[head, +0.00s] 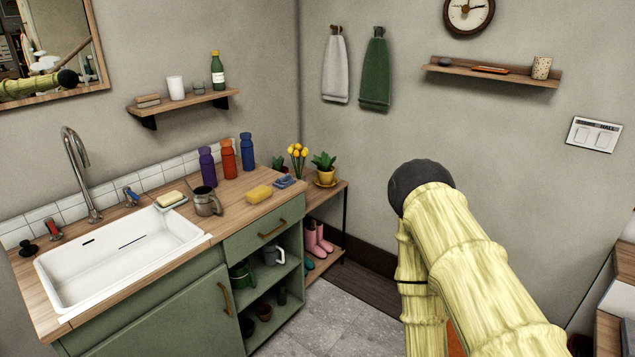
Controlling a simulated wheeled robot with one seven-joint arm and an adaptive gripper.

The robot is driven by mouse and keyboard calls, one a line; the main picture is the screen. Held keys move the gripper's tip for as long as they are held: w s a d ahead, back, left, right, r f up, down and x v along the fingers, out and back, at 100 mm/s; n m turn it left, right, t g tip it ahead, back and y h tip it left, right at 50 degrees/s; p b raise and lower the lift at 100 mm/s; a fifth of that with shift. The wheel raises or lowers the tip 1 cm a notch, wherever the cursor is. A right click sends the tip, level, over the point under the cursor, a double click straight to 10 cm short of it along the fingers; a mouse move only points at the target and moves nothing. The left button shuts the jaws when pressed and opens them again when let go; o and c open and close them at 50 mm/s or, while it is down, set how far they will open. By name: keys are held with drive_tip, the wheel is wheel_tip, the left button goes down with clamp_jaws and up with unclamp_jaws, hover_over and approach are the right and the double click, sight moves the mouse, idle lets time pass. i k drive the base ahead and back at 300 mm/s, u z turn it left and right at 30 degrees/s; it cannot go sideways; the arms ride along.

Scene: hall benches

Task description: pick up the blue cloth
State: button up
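A small crumpled blue thing, which looks like the blue cloth (290,181), lies on the wooden counter (232,205) near its right end. It is just right of a yellow sponge (259,193) and behind it. Its exact shape is too small to tell. My arm shows at the lower right, well apart from the cloth, but my gripper is not in view.
Purple (207,166), orange (229,158) and blue (247,151) bottles stand behind the sponge. A metal mug (206,201) stands beside the sink (120,255). Right of the counter, a low rack holds a yellow-potted plant (325,176). Grey floor (340,320) is open in front.

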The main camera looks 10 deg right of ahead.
sight(284, 181)
drive_tip(key=u, duration=0.5)
drive_tip(key=i, duration=1.55)
drive_tip(key=z, duration=0.25)
